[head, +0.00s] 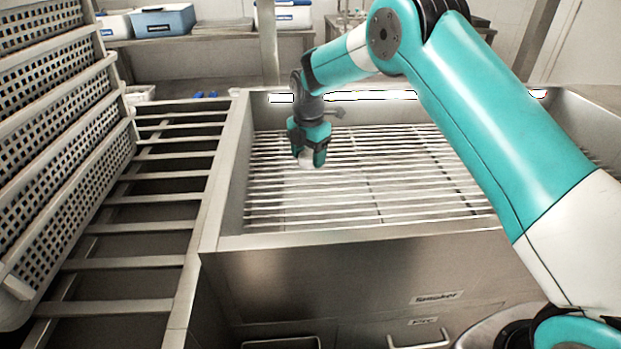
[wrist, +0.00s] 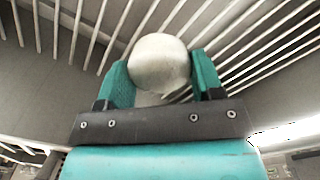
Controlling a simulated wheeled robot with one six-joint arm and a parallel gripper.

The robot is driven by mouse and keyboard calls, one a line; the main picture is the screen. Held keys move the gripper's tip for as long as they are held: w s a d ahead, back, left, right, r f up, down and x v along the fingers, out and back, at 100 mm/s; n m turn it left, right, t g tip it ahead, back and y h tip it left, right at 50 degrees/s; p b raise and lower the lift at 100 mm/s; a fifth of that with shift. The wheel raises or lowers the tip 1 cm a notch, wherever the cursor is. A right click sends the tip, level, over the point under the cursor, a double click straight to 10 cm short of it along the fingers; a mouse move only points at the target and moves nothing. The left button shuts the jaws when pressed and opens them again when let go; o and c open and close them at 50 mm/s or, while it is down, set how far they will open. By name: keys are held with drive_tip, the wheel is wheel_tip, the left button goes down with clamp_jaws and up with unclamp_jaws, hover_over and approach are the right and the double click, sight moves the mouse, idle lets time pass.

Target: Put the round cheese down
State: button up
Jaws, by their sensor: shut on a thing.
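The round cheese (wrist: 160,62) is a pale, whitish ball held between the two teal fingers of my gripper (wrist: 158,82) in the wrist view. In the head view my gripper (head: 309,160) points down over the left part of a metal grate (head: 400,185) set in a steel basin. The cheese (head: 305,163) shows only as a small pale patch between the fingers there. The grate bars lie behind the cheese in the wrist view. I cannot tell whether the cheese touches the bars.
The steel basin's rim (head: 222,180) surrounds the grate. Perforated baskets (head: 60,130) lean in a stack at the left, beside a slatted rack (head: 150,205). Blue and white boxes (head: 163,20) stand on a bench at the back. Most of the grate is bare.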

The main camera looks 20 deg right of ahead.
sight(309, 188)
wheel_tip(309, 188, down, 8)
drive_tip(key=shift+r, duration=0.15)
idle(0.4)
drive_tip(key=o, duration=0.9)
drive_tip(key=shift+o, duration=0.2)
